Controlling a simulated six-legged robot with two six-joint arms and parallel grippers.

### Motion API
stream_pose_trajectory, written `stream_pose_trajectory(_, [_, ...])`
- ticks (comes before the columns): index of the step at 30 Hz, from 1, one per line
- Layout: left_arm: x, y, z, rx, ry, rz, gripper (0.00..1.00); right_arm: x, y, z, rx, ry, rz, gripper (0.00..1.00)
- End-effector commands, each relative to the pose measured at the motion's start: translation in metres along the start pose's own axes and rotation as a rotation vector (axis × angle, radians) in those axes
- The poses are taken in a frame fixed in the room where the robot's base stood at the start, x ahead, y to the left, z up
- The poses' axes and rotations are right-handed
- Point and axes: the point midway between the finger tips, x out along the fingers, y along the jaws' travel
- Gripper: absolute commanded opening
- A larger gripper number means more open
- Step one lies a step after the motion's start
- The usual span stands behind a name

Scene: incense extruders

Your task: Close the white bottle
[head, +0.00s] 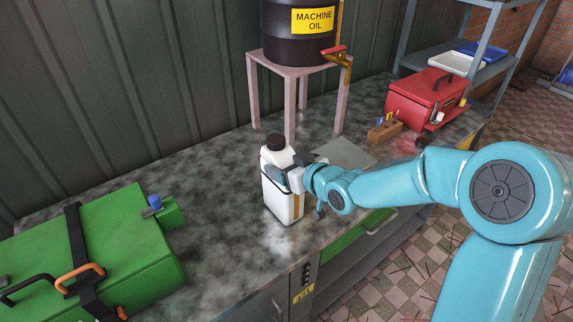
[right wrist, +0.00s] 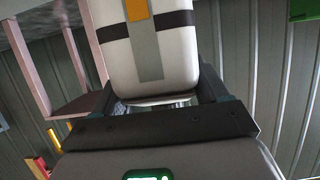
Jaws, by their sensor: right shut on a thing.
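The white bottle (head: 283,207) stands upright at the middle of the workbench, near its front edge. A dark brown cap (head: 276,142) sits on its top; I cannot tell how tightly it is fitted. My right gripper (head: 284,178) reaches in from the right and is shut on the bottle's body below the cap. In the right wrist view the bottle (right wrist: 160,68), with a dark band and a grey and orange stripe, is between the fingers of the gripper (right wrist: 158,100). I cannot tell whether its base touches the bench. My left gripper is not in view.
A green case (head: 130,240) with a black strap lies at the left on the workbench (head: 215,185). Behind the bottle, a pink stand (head: 290,72) carries a machine oil drum (head: 300,35). A red toolbox (head: 425,98) and a wooden block (head: 384,132) are at the right.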

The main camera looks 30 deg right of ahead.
Motion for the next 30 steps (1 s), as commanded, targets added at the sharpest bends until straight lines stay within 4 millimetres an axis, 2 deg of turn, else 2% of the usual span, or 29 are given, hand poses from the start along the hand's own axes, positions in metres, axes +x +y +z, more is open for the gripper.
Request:
stream_pose_trajectory(9, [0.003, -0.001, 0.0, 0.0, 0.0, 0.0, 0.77, 0.001, 0.001, 0.0, -0.002, 0.008, 0.002, 0.0])
stream_pose_trajectory(10, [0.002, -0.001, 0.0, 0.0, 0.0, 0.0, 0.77, 0.0, 0.0, 0.001, 0.0, 0.001, 0.0, 0.84])
stream_pose_trajectory(12, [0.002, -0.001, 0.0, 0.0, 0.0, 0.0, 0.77, 0.0, 0.0, 0.001, 0.0, 0.001, 0.0, 0.99])
stream_pose_trajectory(23, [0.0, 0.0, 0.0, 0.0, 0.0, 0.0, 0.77, -0.005, 0.001, -0.001, -0.001, 0.002, 0.001, 0.99])
stream_pose_trajectory(26, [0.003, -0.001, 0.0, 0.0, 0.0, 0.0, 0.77, -0.02, 0.001, -0.001, 0.0, 0.003, 0.003, 0.99])
stream_pose_trajectory(30, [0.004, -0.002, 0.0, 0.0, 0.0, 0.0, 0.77, -0.052, 0.002, -0.002, -0.001, 0.005, 0.004, 0.99])
